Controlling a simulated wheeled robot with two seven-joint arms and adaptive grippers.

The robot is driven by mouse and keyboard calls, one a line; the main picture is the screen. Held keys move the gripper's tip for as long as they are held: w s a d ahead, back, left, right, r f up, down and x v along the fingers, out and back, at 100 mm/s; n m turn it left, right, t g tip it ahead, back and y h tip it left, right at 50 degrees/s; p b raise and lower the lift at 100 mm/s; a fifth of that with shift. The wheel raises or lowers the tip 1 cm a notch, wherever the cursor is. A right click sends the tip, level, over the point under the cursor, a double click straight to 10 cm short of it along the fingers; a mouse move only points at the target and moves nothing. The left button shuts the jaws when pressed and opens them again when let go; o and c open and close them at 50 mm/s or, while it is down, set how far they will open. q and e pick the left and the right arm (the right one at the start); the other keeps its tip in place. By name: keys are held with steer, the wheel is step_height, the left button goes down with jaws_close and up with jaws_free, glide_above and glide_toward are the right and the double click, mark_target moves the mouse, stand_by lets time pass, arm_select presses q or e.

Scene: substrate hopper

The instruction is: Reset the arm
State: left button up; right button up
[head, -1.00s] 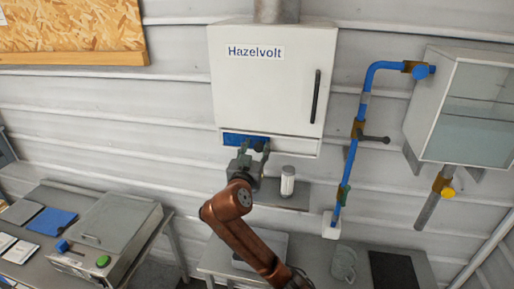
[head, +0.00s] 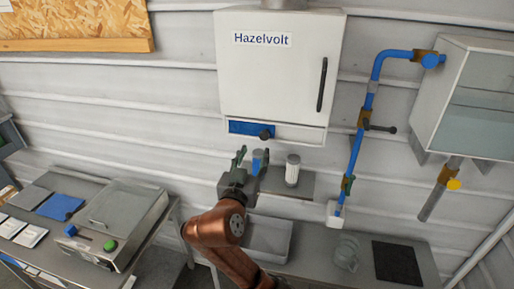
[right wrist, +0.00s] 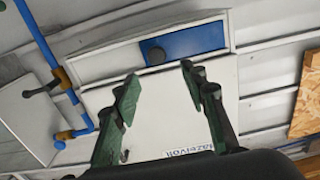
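My right gripper (head: 250,160) is open in the head view, below the white Hazelvolt cabinet (head: 265,85). In the right wrist view my right gripper (right wrist: 160,90) has its two green fingers spread with nothing between them. The cabinet's blue panel (head: 243,128) has a dark round knob (head: 266,134) at its right end. The blue panel also shows in the right wrist view (right wrist: 195,42), with the knob (right wrist: 154,52), apart from the fingers. A small blue object (head: 257,157) shows behind the fingers, partly hidden. My left gripper is out of view.
A white canister (head: 292,172) stands on a small wall shelf (head: 305,187) beside the gripper. A grey tray (head: 268,240) and a clear jug (head: 347,252) are on the bench below. Blue piping (head: 355,150) runs down the wall to the right.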

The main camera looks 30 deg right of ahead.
steer(key=shift+s+a, duration=0.2)
steer(key=shift+s, duration=0.05)
steer(key=shift+f, duration=0.1)
